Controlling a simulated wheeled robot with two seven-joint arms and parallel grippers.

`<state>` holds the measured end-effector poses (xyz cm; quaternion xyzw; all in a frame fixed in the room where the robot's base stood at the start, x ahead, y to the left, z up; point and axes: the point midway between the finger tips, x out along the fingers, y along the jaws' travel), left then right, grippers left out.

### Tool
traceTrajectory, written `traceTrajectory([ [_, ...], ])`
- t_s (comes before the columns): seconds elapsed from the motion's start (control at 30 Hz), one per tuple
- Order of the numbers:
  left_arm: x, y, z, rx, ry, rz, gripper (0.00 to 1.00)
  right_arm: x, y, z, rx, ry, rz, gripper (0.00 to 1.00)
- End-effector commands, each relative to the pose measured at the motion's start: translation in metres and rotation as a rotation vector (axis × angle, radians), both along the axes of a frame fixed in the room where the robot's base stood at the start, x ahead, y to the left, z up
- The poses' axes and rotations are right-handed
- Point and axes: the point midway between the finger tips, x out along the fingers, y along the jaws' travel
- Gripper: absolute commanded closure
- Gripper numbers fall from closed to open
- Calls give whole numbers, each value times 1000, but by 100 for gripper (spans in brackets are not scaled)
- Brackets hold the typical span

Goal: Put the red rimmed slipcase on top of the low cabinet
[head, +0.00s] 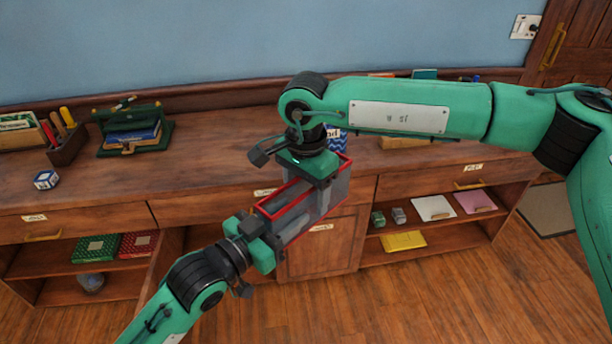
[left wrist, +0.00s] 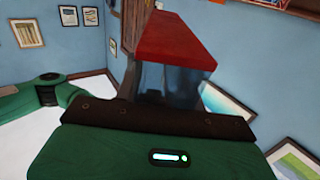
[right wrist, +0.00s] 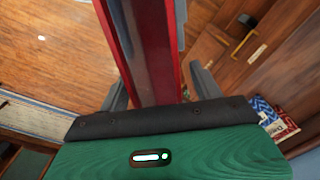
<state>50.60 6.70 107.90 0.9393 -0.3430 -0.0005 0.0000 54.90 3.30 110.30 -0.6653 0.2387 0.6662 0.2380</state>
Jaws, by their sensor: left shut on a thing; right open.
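The red rimmed slipcase (head: 325,207), a grey box with a red rim, is held in the air in front of the low cabinet (head: 210,152). My left gripper (head: 262,236) is shut on its near, lower-left end. Its red edge also fills the middle of the left wrist view (left wrist: 176,42). My right gripper (head: 318,180) is over its far, upper end and open. In the right wrist view the slipcase (right wrist: 148,50) passes between the two fingers; I cannot tell whether they touch it. My right arm hides part of the cabinet top.
The top bears a pen holder (head: 66,142), a green stand with books (head: 133,135) and a small dice-like block (head: 46,179) at left. A blue patterned item (head: 337,138) stands behind the slipcase. Open shelves below hold boxes and a yellow item (head: 403,241). The top's left-middle is clear.

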Motion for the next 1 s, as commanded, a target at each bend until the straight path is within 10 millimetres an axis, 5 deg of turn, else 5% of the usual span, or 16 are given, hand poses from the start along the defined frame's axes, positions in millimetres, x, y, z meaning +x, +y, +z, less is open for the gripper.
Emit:
traceTrajectory([
  [0.33,0,0,0,-1,-1,0,86,0,0,-5,0,0,0,35],
  [0.6,0,0,0,-1,-1,-1,86,0,0,-4,0,0,0,86],
  [0.63,0,0,0,-1,-1,-1,86,0,0,-4,1,-1,0,86],
  [0.67,0,-1,1,-1,-1,-2,56,0,0,-4,1,-1,0,86],
  [0.77,0,0,1,-1,-1,-1,37,0,0,-4,0,-1,0,86],
  [1.0,0,0,0,0,0,0,35,0,0,-4,0,-1,0,86],
])
